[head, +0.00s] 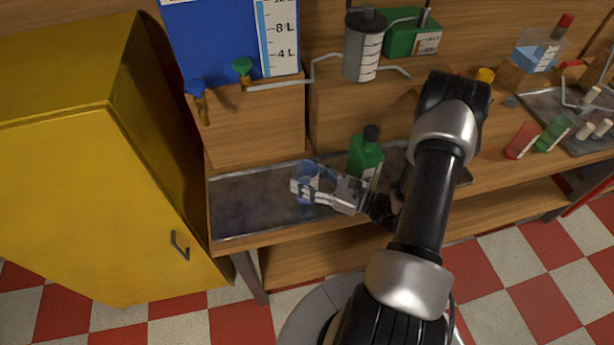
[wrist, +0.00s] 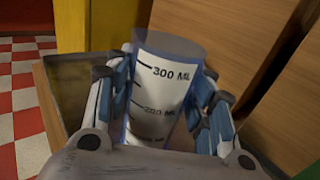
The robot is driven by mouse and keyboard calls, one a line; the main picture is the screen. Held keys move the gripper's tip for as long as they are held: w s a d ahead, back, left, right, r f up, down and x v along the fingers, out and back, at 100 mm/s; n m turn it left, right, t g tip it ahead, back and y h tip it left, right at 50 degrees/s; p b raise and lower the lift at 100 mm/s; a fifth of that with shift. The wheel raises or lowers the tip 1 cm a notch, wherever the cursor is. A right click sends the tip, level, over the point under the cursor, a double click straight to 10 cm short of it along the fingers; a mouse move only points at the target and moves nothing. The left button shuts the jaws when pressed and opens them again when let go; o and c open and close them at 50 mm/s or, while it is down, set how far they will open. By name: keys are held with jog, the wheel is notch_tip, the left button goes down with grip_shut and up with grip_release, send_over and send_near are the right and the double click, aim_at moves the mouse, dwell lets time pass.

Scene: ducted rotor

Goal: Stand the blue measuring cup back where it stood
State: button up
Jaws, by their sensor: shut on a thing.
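The blue measuring cup (head: 307,174) is see-through, with a white scale label. In the wrist view the cup (wrist: 166,85) stands between the fingers, its 300 ML and 200 ML marks facing the camera. My gripper (head: 306,186) is shut on the cup, with a finger on either side. The cup looks about upright over the dark metal tray (head: 240,205) on the bench. I cannot tell whether its base touches the tray; the base is hidden in the wrist view.
A green bottle (head: 366,155) with a dark cap stands just right of my gripper. Wooden blocks (head: 255,125) rise behind the tray, with a grey cylinder (head: 364,48) and pipe above. A yellow cabinet (head: 85,180) stands at left. The tray's left part is clear.

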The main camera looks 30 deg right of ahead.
jog(key=shift+f+b, duration=0.5)
jog(key=shift+f, duration=0.15)
dwell(0.3)
jog(key=o, duration=1.3)
jog(key=shift+c, duration=0.2)
jog(key=v, duration=1.2)
jog(key=shift+s, duration=0.1)
